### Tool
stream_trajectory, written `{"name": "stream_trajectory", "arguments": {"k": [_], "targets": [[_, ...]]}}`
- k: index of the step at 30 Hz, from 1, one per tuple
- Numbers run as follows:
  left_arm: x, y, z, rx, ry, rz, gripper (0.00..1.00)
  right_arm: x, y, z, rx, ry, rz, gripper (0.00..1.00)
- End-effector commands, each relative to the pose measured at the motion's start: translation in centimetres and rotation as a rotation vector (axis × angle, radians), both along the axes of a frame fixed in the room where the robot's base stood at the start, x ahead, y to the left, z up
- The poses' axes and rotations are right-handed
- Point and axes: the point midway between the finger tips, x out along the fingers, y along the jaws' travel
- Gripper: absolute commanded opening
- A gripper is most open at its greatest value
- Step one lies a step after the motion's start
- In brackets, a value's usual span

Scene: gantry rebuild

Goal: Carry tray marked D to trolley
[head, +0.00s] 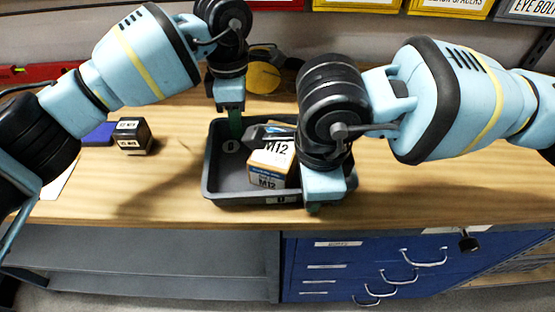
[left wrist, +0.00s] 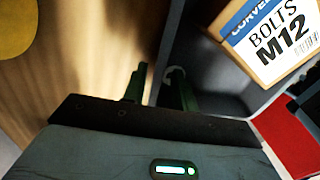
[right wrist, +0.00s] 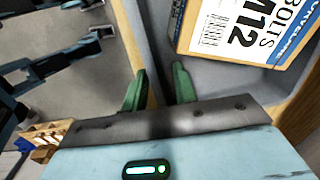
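The dark grey tray (head: 225,186) is on the wooden bench near its front edge; I cannot tell if its base is clear of the wood. A small pale label shows on its front, too small to read. Inside is an M12 bolts box (head: 268,164), with a dark item behind it. My left gripper (head: 235,124) is at the tray's far left rim, fingers either side of the wall and close on it (left wrist: 157,92). My right gripper (head: 314,206) is at the near right rim, fingers close on the wall (right wrist: 158,92). No trolley is recognisable.
A small dark box (head: 133,137) and a blue item (head: 100,134) lie left of the tray. A yellow round object (head: 263,77) is behind it. Blue drawers (head: 400,268) and an open grey shelf (head: 150,262) are below the bench front. Bench right of the tray is clear.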

Motion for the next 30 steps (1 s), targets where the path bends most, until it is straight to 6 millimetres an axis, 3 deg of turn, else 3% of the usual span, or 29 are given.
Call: {"name": "stream_trajectory", "arguments": {"k": [13,20,30], "targets": [[-0.07,0.02,-0.87,0.001,-0.001,0.0,0.28,0.09,-0.01,-0.85,0.0,-0.001,-0.001,0.28],[-0.07,0.02,-0.86,0.001,0.0,0.0,0.0,0.09,-0.01,-0.84,0.0,-0.001,-0.001,0.0],[-0.05,0.01,-0.78,0.0,-0.001,0.0,0.0,0.1,0.01,-0.77,0.001,-0.002,-0.001,0.0]]}}
